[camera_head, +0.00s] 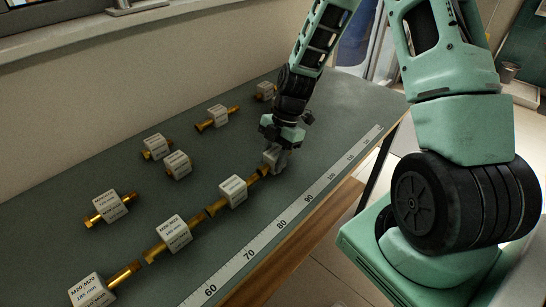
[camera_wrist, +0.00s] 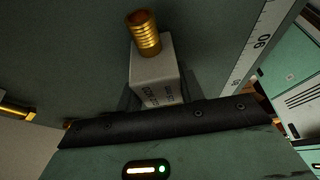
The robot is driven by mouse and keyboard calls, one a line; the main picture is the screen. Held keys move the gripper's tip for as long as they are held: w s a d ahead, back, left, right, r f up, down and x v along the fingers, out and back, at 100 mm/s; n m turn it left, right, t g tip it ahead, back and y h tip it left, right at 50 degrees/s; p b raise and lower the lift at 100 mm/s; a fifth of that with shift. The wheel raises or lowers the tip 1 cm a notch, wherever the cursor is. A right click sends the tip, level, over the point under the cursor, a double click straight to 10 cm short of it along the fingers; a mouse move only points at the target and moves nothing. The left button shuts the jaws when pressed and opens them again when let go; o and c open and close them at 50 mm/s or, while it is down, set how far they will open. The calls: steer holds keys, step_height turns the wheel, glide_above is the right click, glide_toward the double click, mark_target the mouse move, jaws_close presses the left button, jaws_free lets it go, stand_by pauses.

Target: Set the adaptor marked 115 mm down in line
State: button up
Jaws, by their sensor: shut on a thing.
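My gripper (camera_head: 277,150) is shut on an adaptor with a white label block (camera_head: 271,161), low over the bench at the far right end of the front row. In the wrist view the held adaptor's white block (camera_wrist: 154,70) sits between the fingers, and its brass threaded end (camera_wrist: 145,33) sticks out. The front row has a block labelled 185 mm (camera_head: 91,290), a middle adaptor (camera_head: 173,233) and another adaptor (camera_head: 233,190) just left of the held one. I cannot tell whether the held one touches the bench or its neighbour.
Behind the row stand several loose adaptors: one at left (camera_head: 109,205), two together (camera_head: 155,146) (camera_head: 178,164), one farther back (camera_head: 217,115) and one by my arm (camera_head: 265,91). A ruler strip (camera_head: 250,251) runs along the front edge. The bench's right end (camera_head: 365,95) is clear.

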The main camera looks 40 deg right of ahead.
steer(key=shift+f, duration=0.15)
steer(key=o, duration=1.1)
steer(key=shift+c, duration=0.2)
